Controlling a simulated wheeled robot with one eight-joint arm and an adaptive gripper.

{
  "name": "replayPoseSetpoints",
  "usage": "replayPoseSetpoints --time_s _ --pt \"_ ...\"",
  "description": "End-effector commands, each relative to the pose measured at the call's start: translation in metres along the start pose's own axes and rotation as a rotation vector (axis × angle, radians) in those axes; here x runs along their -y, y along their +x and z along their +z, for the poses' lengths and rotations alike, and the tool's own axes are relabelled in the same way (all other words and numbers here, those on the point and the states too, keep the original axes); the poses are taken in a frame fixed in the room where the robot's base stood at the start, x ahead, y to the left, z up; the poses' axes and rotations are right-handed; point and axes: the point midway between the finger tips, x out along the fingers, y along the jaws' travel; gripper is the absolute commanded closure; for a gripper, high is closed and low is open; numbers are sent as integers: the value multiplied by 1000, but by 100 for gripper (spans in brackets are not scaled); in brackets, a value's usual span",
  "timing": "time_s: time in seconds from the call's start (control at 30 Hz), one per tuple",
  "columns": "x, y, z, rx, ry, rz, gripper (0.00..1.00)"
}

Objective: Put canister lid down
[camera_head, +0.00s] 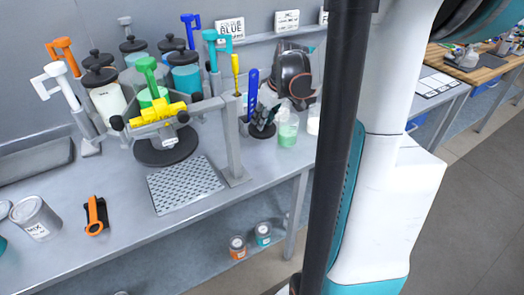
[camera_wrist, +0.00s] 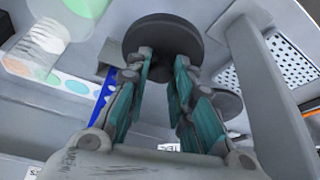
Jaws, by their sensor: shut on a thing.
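My gripper (camera_head: 266,121) is at the right side of the workbench, between the grey post and an open canister. It is shut on a dark round canister lid (camera_head: 262,131). In the wrist view the lid (camera_wrist: 162,32) lies across the tips of my teal-padded fingers (camera_wrist: 163,68); the gripped part is largely hidden between them. The lid is close to the bench top, but I cannot tell whether it touches. The open canister with pale green contents (camera_head: 288,132) stands just right of the lid and also shows at the left in the wrist view (camera_wrist: 35,50).
The grey post (camera_head: 232,145) stands close left of my gripper, with a perforated plate (camera_head: 186,185) in front. A yellow clamp (camera_head: 158,112) is above a dark round base (camera_head: 163,155). Several black-lidded canisters (camera_head: 103,92) stand behind.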

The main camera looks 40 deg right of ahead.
Motion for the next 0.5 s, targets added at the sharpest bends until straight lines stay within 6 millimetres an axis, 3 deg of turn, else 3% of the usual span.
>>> replayPoseSetpoints --time_s 0.03,0.2,0.5 --pt "0 16 6 0 0 0 96" --pt "0 51 21 0 0 0 96" --pt "0 75 31 0 0 0 96"
